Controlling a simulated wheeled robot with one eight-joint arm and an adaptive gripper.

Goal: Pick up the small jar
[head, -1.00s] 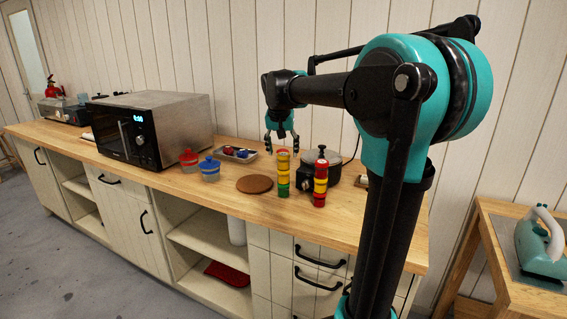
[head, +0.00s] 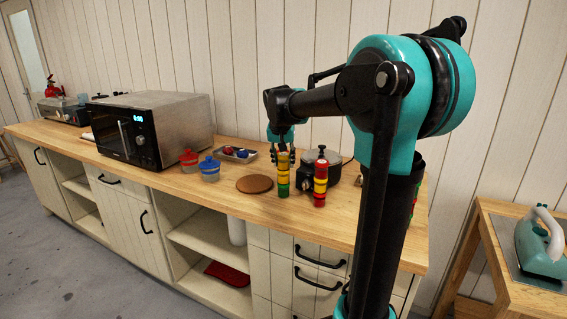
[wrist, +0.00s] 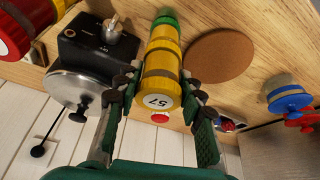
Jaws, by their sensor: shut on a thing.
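A stack of small jars (head: 283,180) stands upright on the wooden counter, yellow above and green at the bottom. In the wrist view its top yellow jar (wrist: 160,93) carries a round white label with dark digits. My gripper (head: 282,154) is at the top of this stack, pointing down. Its green fingers lie on both sides of the top yellow jar, and it is shut on that jar. The jar still appears in line with the stack; whether it is lifted at all I cannot tell.
A black appliance with a metal lid (head: 307,175) is behind. A cork mat (head: 254,184), lidded jars (head: 209,170) and a tray (head: 248,159) lie left. The counter's front is clear.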

